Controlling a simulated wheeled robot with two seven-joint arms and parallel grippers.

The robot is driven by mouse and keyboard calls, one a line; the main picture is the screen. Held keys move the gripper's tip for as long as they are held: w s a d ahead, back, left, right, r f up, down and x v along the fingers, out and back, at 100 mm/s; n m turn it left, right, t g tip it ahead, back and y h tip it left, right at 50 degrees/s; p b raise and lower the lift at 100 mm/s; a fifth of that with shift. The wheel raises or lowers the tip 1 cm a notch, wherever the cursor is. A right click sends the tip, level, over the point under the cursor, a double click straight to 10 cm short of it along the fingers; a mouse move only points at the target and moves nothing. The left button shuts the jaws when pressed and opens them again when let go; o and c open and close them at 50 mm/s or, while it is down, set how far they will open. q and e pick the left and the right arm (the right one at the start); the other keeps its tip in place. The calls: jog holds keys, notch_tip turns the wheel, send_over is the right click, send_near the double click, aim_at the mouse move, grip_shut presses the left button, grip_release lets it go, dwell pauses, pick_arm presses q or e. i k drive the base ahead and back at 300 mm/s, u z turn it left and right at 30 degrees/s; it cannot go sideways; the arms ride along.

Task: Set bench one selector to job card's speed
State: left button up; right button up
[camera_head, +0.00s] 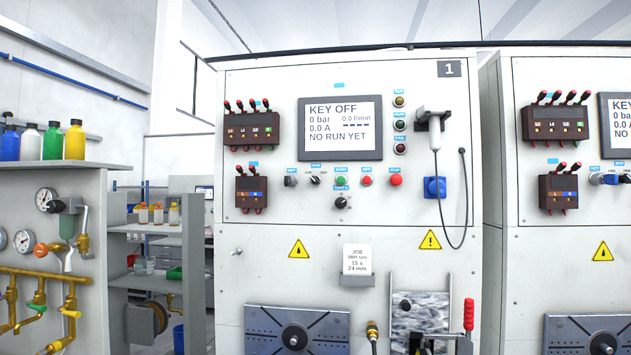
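Bench one (234,160) is the pale grey cabinet marked with a "1" plate (449,69). Its control row has two black rotary knobs, an upper one (314,181) and a lower one (341,202) under the green button. Their small labels and pointer settings are too small to read surely. The job card (358,257) stands in a holder below the panel; it reads JOB, a blurred rpm line, 15 s, 24 mm. The screen (340,126) shows KEY OFF, 0 bar, 0.0 A, NO RUN YET. Neither gripper is in view.
A key switch (291,181), green button (341,181) and red buttons (395,180) sit near the knobs. A corded probe (435,135) hangs at right. A red-handled clamp (468,315) and disc plate (272,320) are below. Another bench (560,235) stands right.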

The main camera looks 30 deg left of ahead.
aim_at(316, 180)
jog(key=z, duration=0.4)
jog(key=i, duration=0.85)
jog(key=u, duration=0.4)
